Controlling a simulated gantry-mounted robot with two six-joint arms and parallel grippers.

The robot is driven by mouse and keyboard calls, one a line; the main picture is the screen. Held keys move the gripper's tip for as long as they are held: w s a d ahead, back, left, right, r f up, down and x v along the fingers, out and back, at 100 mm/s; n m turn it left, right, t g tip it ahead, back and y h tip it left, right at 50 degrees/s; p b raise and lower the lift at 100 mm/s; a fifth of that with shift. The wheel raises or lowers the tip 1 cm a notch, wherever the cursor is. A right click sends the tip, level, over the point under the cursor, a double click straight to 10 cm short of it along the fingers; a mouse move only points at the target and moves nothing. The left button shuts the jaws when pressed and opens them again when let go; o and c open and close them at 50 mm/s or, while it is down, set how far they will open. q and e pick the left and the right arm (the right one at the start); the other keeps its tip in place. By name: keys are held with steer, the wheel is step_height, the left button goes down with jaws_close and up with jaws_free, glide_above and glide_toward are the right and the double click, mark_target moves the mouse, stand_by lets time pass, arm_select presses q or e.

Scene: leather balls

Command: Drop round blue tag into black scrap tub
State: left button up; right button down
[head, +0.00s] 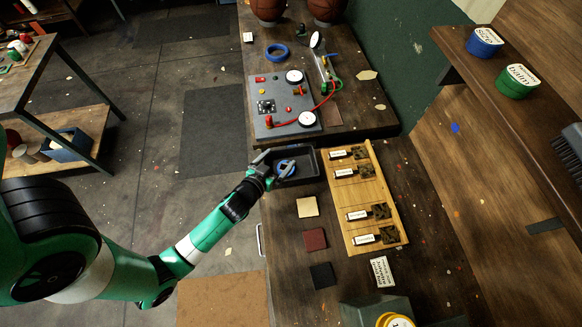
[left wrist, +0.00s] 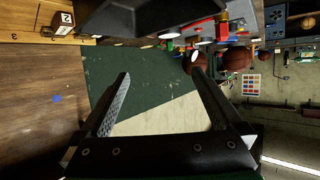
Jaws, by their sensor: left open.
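The black scrap tub (head: 310,163) sits on the dark bench, left of the wooden board; it also shows as a dark shape at the top of the left wrist view (left wrist: 150,17). The round blue tag (head: 286,174), with a pale middle, shows within the tub's outline, partly covered by my gripper. I cannot tell exactly how it rests. My left gripper (head: 279,164) is at the tub's left side, over the tag. Its fingers are apart in the left wrist view (left wrist: 160,73), with nothing held between them. My right gripper is not in view.
The wooden board (head: 363,200) with several labelled pieces lies right of the tub. Sample squares (head: 307,207) lie in front. A grey panel (head: 285,104) with gauges and a red hose stands behind, near a blue ring (head: 277,52). A shelf (head: 500,85) overhangs at right.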

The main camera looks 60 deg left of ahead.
arm_select(q)
steer(key=v, duration=0.8)
steer(key=shift+b, duration=0.35)
steer(key=shift+d+r, duration=0.1)
